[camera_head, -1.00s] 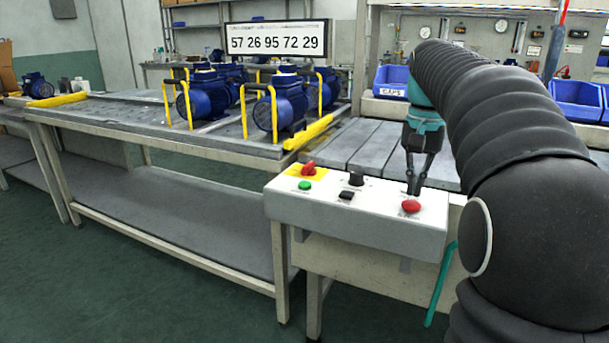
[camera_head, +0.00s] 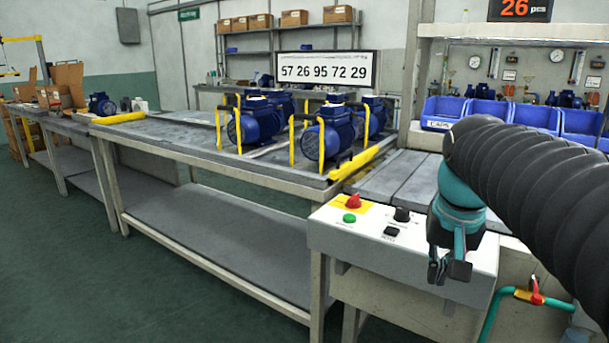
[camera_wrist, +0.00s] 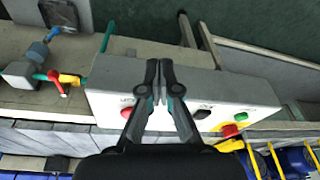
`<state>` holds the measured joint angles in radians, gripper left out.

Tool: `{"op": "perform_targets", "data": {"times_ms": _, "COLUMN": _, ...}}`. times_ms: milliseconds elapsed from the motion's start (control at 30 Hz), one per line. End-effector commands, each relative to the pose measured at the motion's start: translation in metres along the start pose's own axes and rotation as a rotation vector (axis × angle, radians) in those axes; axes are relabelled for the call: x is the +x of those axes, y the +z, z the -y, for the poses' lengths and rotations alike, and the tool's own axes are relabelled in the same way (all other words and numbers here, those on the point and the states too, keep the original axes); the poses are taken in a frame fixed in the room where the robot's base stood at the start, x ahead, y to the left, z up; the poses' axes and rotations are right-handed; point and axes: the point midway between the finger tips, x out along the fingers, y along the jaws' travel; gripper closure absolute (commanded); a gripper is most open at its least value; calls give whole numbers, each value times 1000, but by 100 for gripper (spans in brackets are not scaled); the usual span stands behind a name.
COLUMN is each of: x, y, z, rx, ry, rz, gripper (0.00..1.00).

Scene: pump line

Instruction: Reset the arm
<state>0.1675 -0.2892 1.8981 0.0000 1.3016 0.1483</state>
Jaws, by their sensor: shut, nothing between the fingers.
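My gripper (camera_head: 449,270) is in front of the right part of the white control box in the head view, pointing down, with its fingers together and empty. In the wrist view my gripper (camera_wrist: 160,98) shows the two fingertips side by side over the control box (camera_wrist: 105,100). The control box (camera_head: 345,243) carries a red switch on a yellow plate (camera_head: 354,202), a green button (camera_head: 349,218), a black knob (camera_head: 402,214) and a black rocker (camera_head: 391,231). A red button (camera_wrist: 126,113) shows beside my finger in the wrist view; in the head view my gripper hides it.
A bench (camera_head: 190,146) with several blue pumps (camera_head: 325,133) stands left of the box. Blue bins (camera_head: 536,116) line the shelf behind. A teal pipe with a red-handled valve (camera_head: 537,292) is right of the box. The floor (camera_head: 200,290) at front left is clear.

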Motion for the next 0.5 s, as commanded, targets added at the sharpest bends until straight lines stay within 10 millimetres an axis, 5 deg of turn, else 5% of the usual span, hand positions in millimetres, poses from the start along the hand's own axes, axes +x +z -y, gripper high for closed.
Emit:
{"op": "perform_targets", "data": {"times_ms": 300, "x": 43, "y": 99, "z": 15, "rx": -196, "ry": -50, "rz": -163, "gripper": 100}}
{"op": "perform_targets", "data": {"times_ms": 500, "x": 71, "y": 138, "z": 17, "rx": -279, "ry": -72, "rz": -233, "gripper": 100}}
